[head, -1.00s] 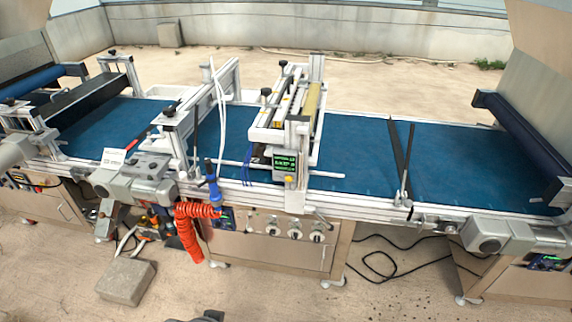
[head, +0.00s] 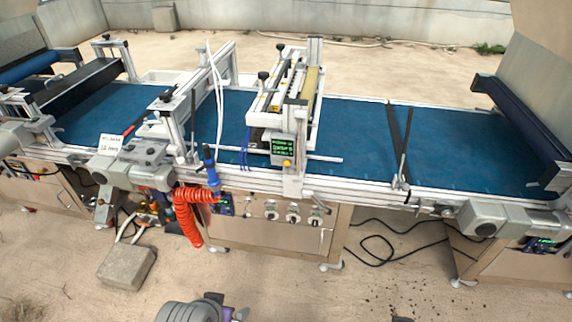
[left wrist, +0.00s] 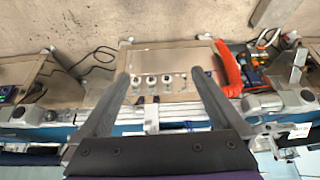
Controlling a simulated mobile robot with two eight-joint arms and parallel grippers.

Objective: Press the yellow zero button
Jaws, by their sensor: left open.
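The yellow button (head: 287,163) sits at the lower edge of a small grey control box with a green-lit display (head: 282,147). The box is on the front of the frame over the blue belt. My left arm shows at the bottom edge of the head view, well below and to the left of the button; its fingers cannot be made out there. In the left wrist view my left gripper (left wrist: 160,75) is open and empty, its two fingers spread in front of the machine's knob panel. I cannot make out the button in the wrist view. My right gripper is not in view.
The blue belt (head: 350,150) runs across the machine. A coiled orange hose (head: 187,215) with a blue handle (head: 210,165) hangs left of the box. Knobs (head: 292,217) line the steel front panel. A concrete block (head: 127,267) lies on the floor, which is otherwise mostly clear.

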